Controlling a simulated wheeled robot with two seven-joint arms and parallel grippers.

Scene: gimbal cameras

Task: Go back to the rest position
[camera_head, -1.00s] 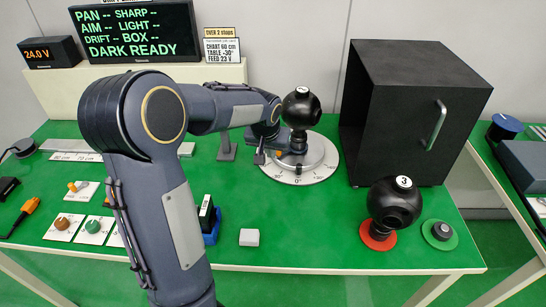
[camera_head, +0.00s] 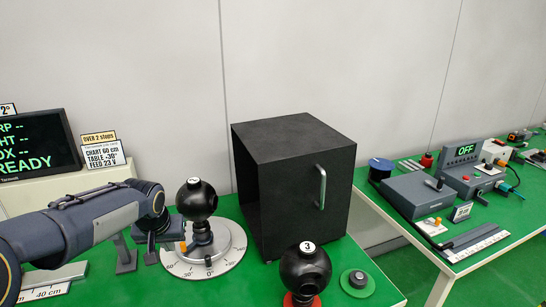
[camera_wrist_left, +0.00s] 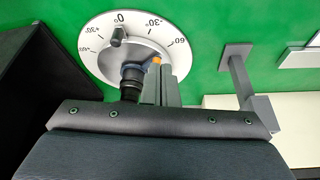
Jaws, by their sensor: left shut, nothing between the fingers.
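My left arm (camera_head: 90,225) comes in from the left in the head view. My right gripper is not in view.
A black open box (camera_head: 300,190) stands right of the dial. Another ball camera marked 3 (camera_head: 305,268) stands in front, beside a green disc (camera_head: 357,283). A grey post (camera_head: 125,258) stands left of the dial. A second table (camera_head: 400,225) with instruments is at the right.

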